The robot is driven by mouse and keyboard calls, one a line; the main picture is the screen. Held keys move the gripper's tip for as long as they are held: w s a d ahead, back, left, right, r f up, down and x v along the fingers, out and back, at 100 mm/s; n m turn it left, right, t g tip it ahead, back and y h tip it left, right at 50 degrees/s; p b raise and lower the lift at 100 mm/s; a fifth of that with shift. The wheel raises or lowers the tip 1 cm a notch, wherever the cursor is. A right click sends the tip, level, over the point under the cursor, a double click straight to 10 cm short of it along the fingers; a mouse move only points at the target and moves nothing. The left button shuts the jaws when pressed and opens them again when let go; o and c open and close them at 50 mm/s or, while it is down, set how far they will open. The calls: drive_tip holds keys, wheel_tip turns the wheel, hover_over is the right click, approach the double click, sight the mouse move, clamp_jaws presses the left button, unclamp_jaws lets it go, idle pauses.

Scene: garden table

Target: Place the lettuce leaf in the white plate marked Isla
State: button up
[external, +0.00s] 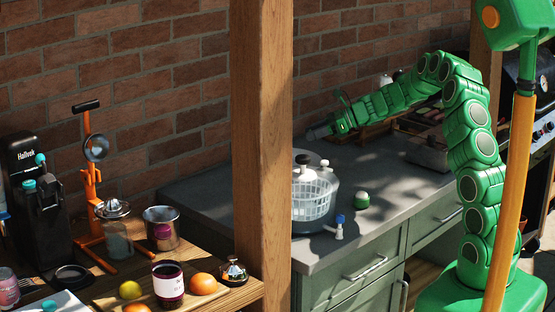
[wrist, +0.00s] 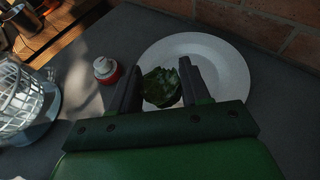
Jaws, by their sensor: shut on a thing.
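My gripper (wrist: 160,72) is shut on a dark green lettuce leaf (wrist: 160,90), which sits between its two fingers in the wrist view. A round white plate (wrist: 232,68) lies behind and below the leaf and fingers in that view, on the grey counter. I cannot tell the gap between leaf and plate. No name on the plate can be read. In the external view my gripper (external: 322,131) is over the counter, just right of the wooden post; the leaf and plate cannot be made out there.
A salad spinner (external: 314,200) stands on the counter near the post; it also shows in the wrist view (wrist: 18,100). A small red and white container (wrist: 105,70) stands left of the plate. A brick wall (wrist: 280,25) runs behind. The wooden post (external: 262,150) blocks part of the external view.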

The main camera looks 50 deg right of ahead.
drive_tip(key=w+f, duration=0.3)
drive_tip(key=w+d+f, duration=0.1)
drive_tip(key=f, duration=0.1)
drive_tip(key=shift+w, duration=0.4)
drive_tip(key=shift+w+f, duration=0.55)
drive_tip(key=shift+f, duration=1.65)
drive_tip(key=shift+f, duration=0.45)
drive_tip(key=o, duration=1)
